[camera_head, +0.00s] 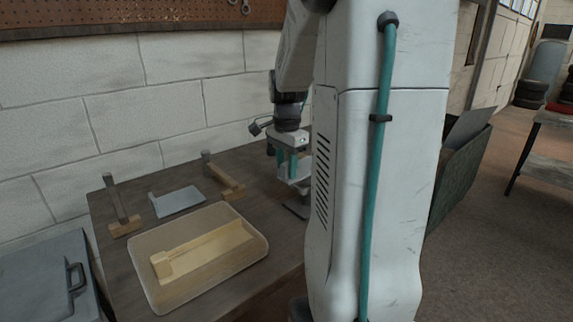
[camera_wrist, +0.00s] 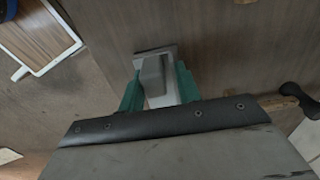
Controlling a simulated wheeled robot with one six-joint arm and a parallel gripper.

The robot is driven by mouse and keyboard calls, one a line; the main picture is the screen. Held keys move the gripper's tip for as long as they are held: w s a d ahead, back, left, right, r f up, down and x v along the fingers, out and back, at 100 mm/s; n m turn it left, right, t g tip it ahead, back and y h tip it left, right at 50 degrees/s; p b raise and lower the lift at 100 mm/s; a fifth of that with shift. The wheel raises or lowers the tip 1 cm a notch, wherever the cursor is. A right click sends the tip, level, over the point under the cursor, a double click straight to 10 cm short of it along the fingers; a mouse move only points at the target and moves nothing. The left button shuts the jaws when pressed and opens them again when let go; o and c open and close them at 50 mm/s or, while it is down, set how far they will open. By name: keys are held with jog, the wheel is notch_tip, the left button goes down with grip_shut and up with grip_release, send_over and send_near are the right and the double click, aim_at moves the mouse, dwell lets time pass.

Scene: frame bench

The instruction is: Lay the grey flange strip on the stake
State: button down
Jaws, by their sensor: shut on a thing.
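My gripper (camera_head: 288,163) has teal fingers and is over the right part of the bench, partly hidden by my own arm. It is shut on a light grey piece (camera_head: 298,184), which looks like the flange strip. In the wrist view the teal fingers (camera_wrist: 160,92) stand on both sides of the pale strip (camera_wrist: 160,101). A grey block-like shape (camera_wrist: 153,74) on a darker plate lies just beyond them and may be the stake. I cannot tell whether the strip touches it. In the head view a dark plate (camera_head: 296,209) shows low under the gripper.
A grey case (camera_head: 45,282) is at lower left. A block wall runs behind the bench.

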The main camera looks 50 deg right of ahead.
jog(key=shift+f, duration=1.15)
jog(key=c, duration=0.9)
grip_release()
jog(key=shift+f, duration=0.1)
notch_tip(320, 180, up, 8)
jog(key=shift+f, duration=0.1)
